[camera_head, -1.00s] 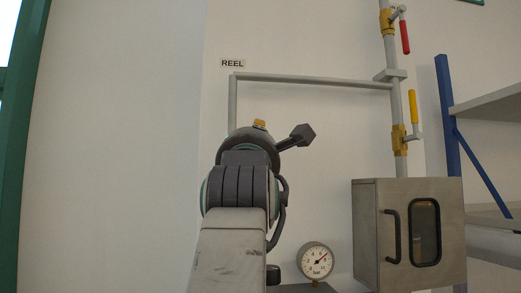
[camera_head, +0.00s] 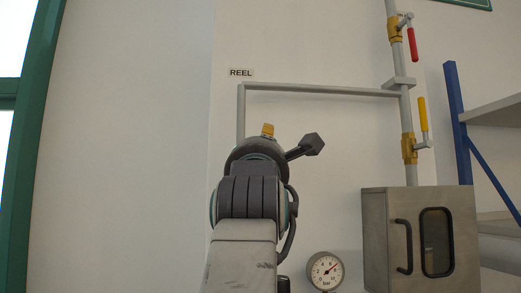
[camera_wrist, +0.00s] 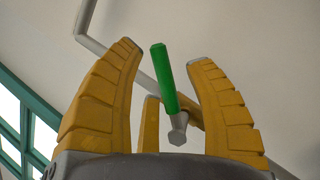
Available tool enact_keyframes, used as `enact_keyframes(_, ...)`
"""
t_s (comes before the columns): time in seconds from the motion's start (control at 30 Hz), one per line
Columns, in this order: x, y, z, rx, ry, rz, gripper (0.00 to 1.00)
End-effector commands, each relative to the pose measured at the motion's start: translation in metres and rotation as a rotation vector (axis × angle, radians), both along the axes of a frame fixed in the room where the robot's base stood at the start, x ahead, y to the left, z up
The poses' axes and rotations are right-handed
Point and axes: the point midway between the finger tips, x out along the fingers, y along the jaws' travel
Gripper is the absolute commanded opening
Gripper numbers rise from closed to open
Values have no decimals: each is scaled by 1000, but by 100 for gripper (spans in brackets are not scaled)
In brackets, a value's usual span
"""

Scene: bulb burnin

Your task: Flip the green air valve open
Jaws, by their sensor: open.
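The green valve handle (camera_wrist: 165,80) shows in the wrist view, ahead of my gripper and between its fingers as seen there. It is a green lever tilted a little to the left, with a grey pivot end (camera_wrist: 178,128) at its lower right. My gripper (camera_wrist: 165,62) is open, with its yellow fingers spread on both sides of the handle. I cannot tell how deep the handle sits between them. In the head view only a yellow fingertip (camera_head: 268,129) shows above my arm. The green handle is hidden there behind my arm.
A grey pipe (camera_head: 320,90) runs under the REEL label (camera_head: 241,72). Red (camera_head: 413,45) and yellow (camera_head: 423,114) valve handles sit on the right pipe. A pressure gauge (camera_head: 325,270), a metal cabinet (camera_head: 376,240) and a shelf with a blue post (camera_head: 457,120) stand right.

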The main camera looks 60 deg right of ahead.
Motion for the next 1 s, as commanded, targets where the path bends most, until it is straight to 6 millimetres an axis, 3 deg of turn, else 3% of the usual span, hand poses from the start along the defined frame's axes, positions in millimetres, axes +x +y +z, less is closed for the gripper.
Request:
enact_keyframes(0.7, -28, 55, -26, -2, -1, 1, 49)
enact_keyframes(1.0, -32, 62, -30, -2, -1, 1, 49)
